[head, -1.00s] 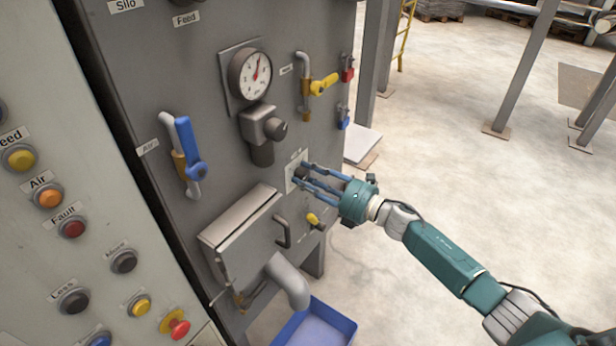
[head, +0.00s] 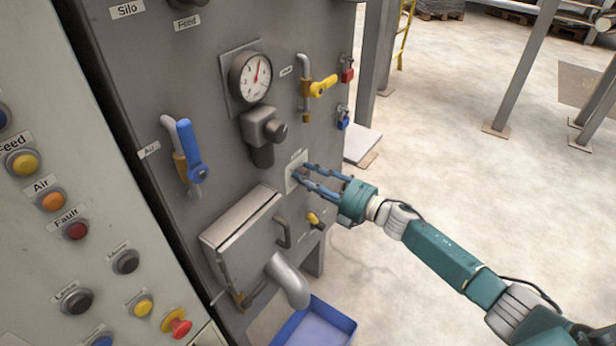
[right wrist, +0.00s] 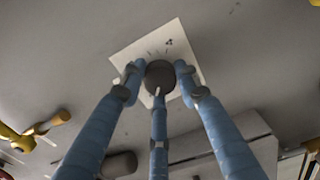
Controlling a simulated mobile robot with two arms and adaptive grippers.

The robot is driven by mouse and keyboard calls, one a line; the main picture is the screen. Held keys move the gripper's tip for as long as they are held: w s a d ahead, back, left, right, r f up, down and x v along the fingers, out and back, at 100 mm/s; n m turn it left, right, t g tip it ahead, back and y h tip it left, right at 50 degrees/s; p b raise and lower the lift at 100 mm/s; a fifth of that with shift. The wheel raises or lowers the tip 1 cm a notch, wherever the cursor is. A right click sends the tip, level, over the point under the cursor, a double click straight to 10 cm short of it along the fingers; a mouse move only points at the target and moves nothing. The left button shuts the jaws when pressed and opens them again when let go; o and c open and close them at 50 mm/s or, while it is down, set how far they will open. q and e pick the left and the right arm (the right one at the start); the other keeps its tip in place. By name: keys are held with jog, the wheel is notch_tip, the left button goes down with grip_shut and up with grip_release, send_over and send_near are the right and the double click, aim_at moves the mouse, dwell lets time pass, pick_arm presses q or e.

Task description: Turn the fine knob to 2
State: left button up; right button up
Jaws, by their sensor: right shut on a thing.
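The fine knob (right wrist: 160,76) is a dark round knob on a pale square plate (right wrist: 178,42) with scale marks, on the grey machine front. In the right wrist view a light pointer mark shows at its lower edge; the scale numbers are too small to read. My right gripper (right wrist: 158,84) has its blue fingers closed around the knob. In the head view the right gripper (head: 300,176) reaches the plate from the right, and its fingers largely hide the knob. My left gripper is not in view.
A pressure gauge (head: 250,77), a blue-handled valve (head: 190,150) and a yellow-handled valve (head: 322,85) are on the same panel. A grey hopper box (head: 243,232) and a small yellow knob (head: 314,219) lie below. A blue bin (head: 318,328) stands on the floor.

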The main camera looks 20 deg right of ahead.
jog(key=shift+s+a+f, duration=0.15)
jog(key=shift+a+f, duration=0.05)
jog(key=shift+f, duration=0.15)
jog(key=o, duration=1.1)
jog(key=shift+o, duration=0.2)
jog(key=v, duration=1.2)
jog(key=shift+r, duration=0.25)
jog(key=shift+d, duration=0.1)
